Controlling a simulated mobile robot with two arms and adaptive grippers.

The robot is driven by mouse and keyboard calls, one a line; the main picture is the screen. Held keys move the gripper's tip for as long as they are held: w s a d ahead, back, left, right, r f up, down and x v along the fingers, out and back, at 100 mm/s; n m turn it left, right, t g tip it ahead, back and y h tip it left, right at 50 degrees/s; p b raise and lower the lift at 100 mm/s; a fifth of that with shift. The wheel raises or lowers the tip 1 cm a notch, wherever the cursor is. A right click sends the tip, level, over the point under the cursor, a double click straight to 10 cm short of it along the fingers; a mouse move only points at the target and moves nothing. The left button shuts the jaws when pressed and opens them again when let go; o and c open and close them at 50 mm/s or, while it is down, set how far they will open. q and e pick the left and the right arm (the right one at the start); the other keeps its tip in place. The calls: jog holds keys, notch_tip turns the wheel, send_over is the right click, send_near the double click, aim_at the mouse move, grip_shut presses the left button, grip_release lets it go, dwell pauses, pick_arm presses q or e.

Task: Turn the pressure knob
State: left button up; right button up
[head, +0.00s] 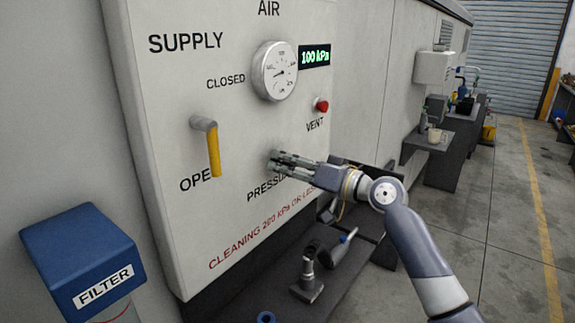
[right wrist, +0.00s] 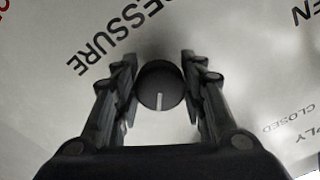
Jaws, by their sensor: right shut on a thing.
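The pressure knob (right wrist: 160,88) is a round black knob on the pale panel (head: 225,115). In the right wrist view it sits between the two fingers, and its white mark points toward the bottom of the picture. My right gripper (head: 278,161) reaches in from the right and is shut on the knob; its fingers also show in the right wrist view (right wrist: 159,72). In the head view the fingers mostly hide the knob and cover part of the PRESSURE label. The green display (head: 314,56) reads 100 kPa, beside a round gauge (head: 274,71). My left gripper is not in view.
A yellow supply handle (head: 213,150) points down at OPEN. A red vent button (head: 321,105) is above the gripper. A blue filter box (head: 80,255) stands at lower left. A dark shelf (head: 245,300) with tools is below the panel. The floor at right is clear.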

jog(key=o, duration=1.1)
jog(key=shift+d, duration=0.1)
jog(key=v, duration=1.2)
